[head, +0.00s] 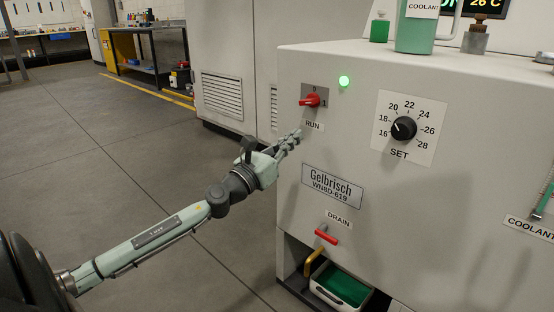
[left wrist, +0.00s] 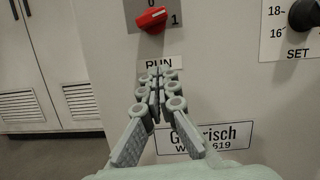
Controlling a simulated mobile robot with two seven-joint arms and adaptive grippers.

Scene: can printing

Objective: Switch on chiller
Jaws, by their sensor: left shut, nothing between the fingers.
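The chiller (head: 370,190) is a light grey cabinet with a nameplate reading "Gelbrisch WN8D-619". Its red RUN switch (head: 310,100) sits on a dark plate marked 0 and 1. The red handle lies nearly level, pointing toward the 1 side. A green lamp (head: 344,81) glows beside it. The switch also shows at the top of the left wrist view (left wrist: 152,20). My left gripper (head: 297,137) is shut and empty, just below and left of the RUN label, apart from the switch. Its fingertips show in the left wrist view (left wrist: 160,72) below the switch. My right gripper is not in view.
The SET dial (head: 404,128) is right of the switch. Below are a red DRAIN handle (head: 326,234), a brass spout and a tray with green liquid (head: 345,286). A green coolant container (head: 416,35) stands on top. The floor at left is free.

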